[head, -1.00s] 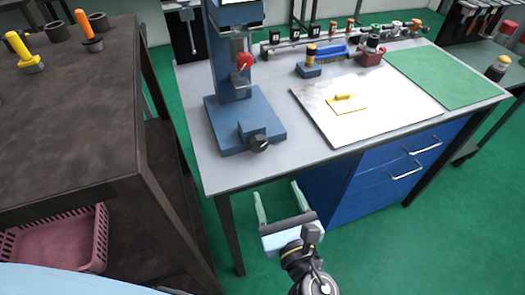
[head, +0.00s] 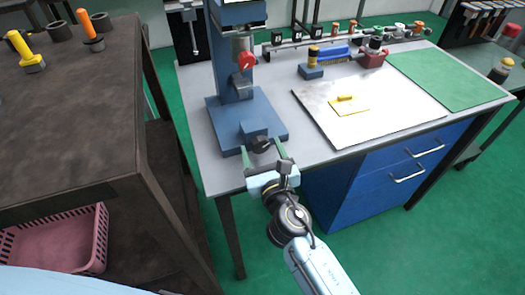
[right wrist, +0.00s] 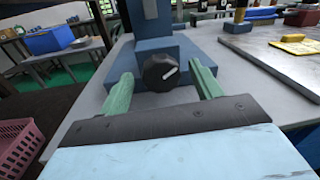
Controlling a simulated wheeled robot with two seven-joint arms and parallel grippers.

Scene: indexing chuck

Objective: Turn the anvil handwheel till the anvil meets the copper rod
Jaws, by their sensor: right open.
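A blue bench machine (head: 226,110) stands on the grey workbench in the head view. On the front of its base sits a black knob (head: 261,145) with a white mark, seen in the right wrist view (right wrist: 161,72) as a round dial. A copper-coloured cylinder cannot be made out clearly; a red part (head: 245,62) sits higher on the column. My right gripper (head: 263,151) is open, its two green fingers on either side of the knob; in the right wrist view (right wrist: 162,88) gaps show between fingers and knob. My left gripper is not in view.
A white plate (head: 350,122) with a yellow piece lies right of the machine, and a green mat (head: 440,80) beyond it. A dark table (head: 70,130) with orange and yellow tools stands left. A pink basket (head: 60,240) is below it.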

